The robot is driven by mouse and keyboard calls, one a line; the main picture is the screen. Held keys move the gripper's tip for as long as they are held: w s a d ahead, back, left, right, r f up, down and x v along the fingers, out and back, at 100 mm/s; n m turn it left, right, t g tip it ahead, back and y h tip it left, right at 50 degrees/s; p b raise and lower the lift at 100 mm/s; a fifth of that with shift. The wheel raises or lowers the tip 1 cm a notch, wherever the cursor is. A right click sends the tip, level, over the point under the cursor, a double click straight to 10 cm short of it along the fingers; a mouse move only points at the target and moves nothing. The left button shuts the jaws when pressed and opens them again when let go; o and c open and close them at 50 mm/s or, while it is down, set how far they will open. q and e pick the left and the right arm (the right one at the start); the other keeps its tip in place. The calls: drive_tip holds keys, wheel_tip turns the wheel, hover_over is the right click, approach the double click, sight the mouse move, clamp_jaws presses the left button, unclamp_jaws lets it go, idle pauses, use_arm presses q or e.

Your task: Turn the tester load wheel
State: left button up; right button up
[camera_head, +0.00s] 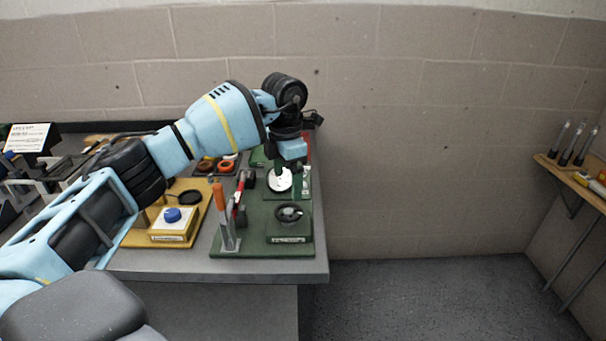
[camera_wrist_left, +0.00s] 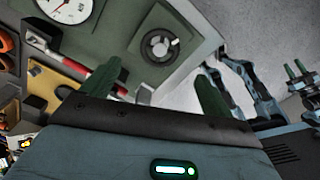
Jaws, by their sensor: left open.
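The load wheel (camera_head: 289,212) is a dark round handwheel with a light knob, set on a square base at the front right of the green tester board (camera_head: 254,240). It also shows in the left wrist view (camera_wrist_left: 160,46). My left gripper (camera_head: 289,178) points down above the board, just behind the wheel in the head view. In the left wrist view its green fingers (camera_wrist_left: 160,74) are spread apart and empty, with the wheel beyond the gap between them. No contact with the wheel shows. A white-faced dial (camera_head: 279,180) sits behind the wheel, partly hidden by the gripper.
A lever with an orange handle (camera_head: 220,198) and a red-handled lever (camera_head: 239,194) stand left of the wheel. A yellow board with a blue knob (camera_head: 172,215) lies further left. What looks like my right gripper (camera_wrist_left: 297,70) shows small in the wrist view.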

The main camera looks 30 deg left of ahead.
sight(288, 210)
use_arm(q)
drive_tip(key=n+b, duration=0.2)
drive_tip(key=n, duration=0.1)
drive_tip(key=f+n+b, duration=0.1)
drive_tip(key=n+b, duration=0.1)
drive_tip(key=n, duration=0.1)
drive_tip(key=shift+r+n, duration=0.2)
drive_tip(key=shift+n, duration=0.2)
drive_tip(key=shift+r+n+b, duration=0.25)
drive_tip(key=shift+n+b, duration=0.05)
drive_tip(key=shift+f, duration=3.85)
use_arm(e)
drive_tip(key=s+f+g, duration=0.1)
drive_tip(key=s+f, duration=0.3)
drive_tip(key=f, duration=0.2)
drive_tip(key=shift+s+a, duration=0.35)
use_arm(q)
drive_tip(key=c, duration=0.9)
drive_tip(key=shift+c, duration=0.5)
use_arm(e)
drive_tip(key=shift+w+r, duration=0.1)
drive_tip(key=shift+w, duration=0.25)
